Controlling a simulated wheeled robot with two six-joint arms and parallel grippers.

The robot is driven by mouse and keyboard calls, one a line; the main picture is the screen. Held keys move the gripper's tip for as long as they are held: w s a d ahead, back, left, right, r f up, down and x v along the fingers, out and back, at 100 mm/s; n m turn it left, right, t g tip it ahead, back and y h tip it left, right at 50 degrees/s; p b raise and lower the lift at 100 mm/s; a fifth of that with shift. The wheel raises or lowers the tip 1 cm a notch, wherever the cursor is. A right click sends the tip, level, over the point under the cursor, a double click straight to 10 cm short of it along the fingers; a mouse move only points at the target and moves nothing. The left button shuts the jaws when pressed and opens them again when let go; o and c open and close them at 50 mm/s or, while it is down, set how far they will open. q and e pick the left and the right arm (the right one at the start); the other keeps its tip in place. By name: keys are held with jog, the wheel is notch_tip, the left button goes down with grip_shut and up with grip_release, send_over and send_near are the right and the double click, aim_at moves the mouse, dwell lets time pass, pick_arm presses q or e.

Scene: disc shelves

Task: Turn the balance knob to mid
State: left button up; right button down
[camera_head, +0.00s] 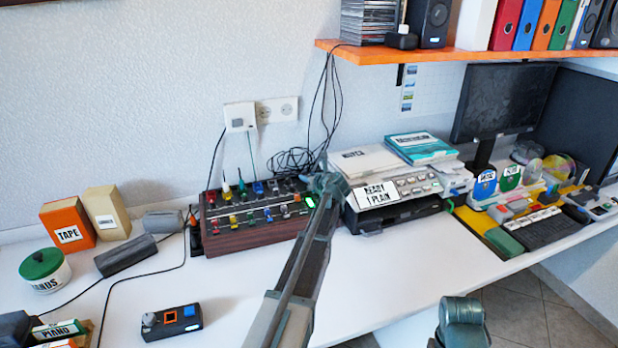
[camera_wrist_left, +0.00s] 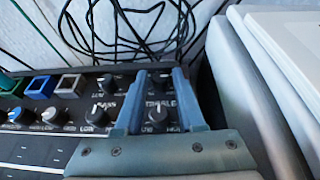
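The mixer (camera_head: 250,237), a dark box with wooden-looking sides, stands on the white desk with knobs and coloured sliders on its top. My left gripper (camera_head: 325,183) is over its right end. In the left wrist view, the gripper's two blue-grey fingers (camera_wrist_left: 160,74) are apart. An upper black knob (camera_wrist_left: 161,78) lies between the fingertips, and a lower black knob (camera_wrist_left: 158,115) lies between the fingers near the palm. Gaps show beside both. Lettering by the lower knob seems to read "TREBLE"; another knob (camera_wrist_left: 97,113) is marked "BASS". I cannot read a balance label. My right gripper's fingers do not show.
A printer-like device (camera_head: 395,190) with a "READY 1 PLAIN" card stands close right of the mixer. Black cables (camera_wrist_left: 130,25) lie behind the mixer. A small control box (camera_head: 171,322) sits at the front left. The orange shelf (camera_head: 450,54) overhangs the back right.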

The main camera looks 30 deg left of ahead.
pick_arm(q)
jog(key=p+v, duration=0.5)
jog(key=v, duration=0.9)
jog(key=shift+a, duration=0.1)
